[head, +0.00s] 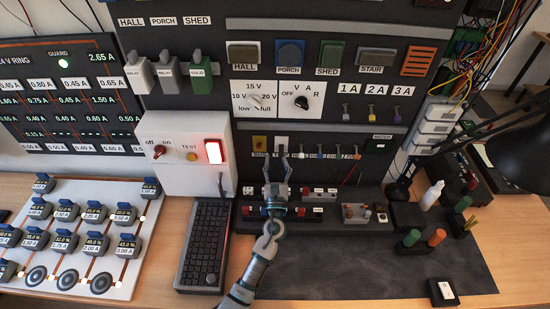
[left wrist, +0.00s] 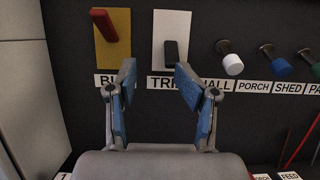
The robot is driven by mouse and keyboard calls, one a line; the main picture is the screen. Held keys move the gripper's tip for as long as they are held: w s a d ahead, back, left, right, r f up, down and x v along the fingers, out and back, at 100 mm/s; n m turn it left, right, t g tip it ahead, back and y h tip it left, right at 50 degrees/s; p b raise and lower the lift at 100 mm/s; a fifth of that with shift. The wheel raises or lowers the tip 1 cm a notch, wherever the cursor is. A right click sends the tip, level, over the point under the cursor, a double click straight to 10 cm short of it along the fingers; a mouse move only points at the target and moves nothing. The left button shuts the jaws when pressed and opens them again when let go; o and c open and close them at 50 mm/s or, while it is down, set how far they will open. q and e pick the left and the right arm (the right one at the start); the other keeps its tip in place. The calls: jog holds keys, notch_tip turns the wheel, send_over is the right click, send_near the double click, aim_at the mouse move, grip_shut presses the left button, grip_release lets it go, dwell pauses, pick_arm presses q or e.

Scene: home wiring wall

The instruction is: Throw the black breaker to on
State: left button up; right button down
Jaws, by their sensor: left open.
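The black breaker (left wrist: 171,51) is a small dark lever on a white plate (left wrist: 181,22) labelled "TRI…", the rest hidden by a finger. Its lever sits on the lower half of the plate. In the head view the white plate (head: 282,141) is on the lower panel strip. My left gripper (left wrist: 156,80) is open and empty, with blue-padded fingers just below the plate, one finger to each side of the lever in the picture. It also shows in the head view (head: 277,165), pointing up at the panel. Contact cannot be told. My right gripper is not in view.
A red lever (left wrist: 104,25) on a yellow plate (left wrist: 113,52) is just left of the black one, its lever high. White (left wrist: 232,64) and blue (left wrist: 279,67) knobs stick out to the right. A keyboard (head: 203,245) and small devices lie on the table below.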

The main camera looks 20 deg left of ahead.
pick_arm(q)
jog(key=shift+w+d+r, duration=0.35)
jog(key=shift+w+d, duration=0.05)
jog(key=shift+d, duration=0.15)
jog(key=shift+w+d+r, duration=0.3)
jog(key=shift+w+d, duration=0.1)
jog(key=shift+d, duration=0.3)
jog(key=shift+a, duration=0.25)
jog(key=shift+s+a+f, duration=0.1)
jog(key=shift+a, duration=0.3)
jog(key=c, duration=0.3)
jog(key=shift+a, duration=0.4)
jog(key=c, duration=0.4)
jog(key=shift+a, duration=0.15)
grip_shut()
jog(key=shift+d, duration=0.4)
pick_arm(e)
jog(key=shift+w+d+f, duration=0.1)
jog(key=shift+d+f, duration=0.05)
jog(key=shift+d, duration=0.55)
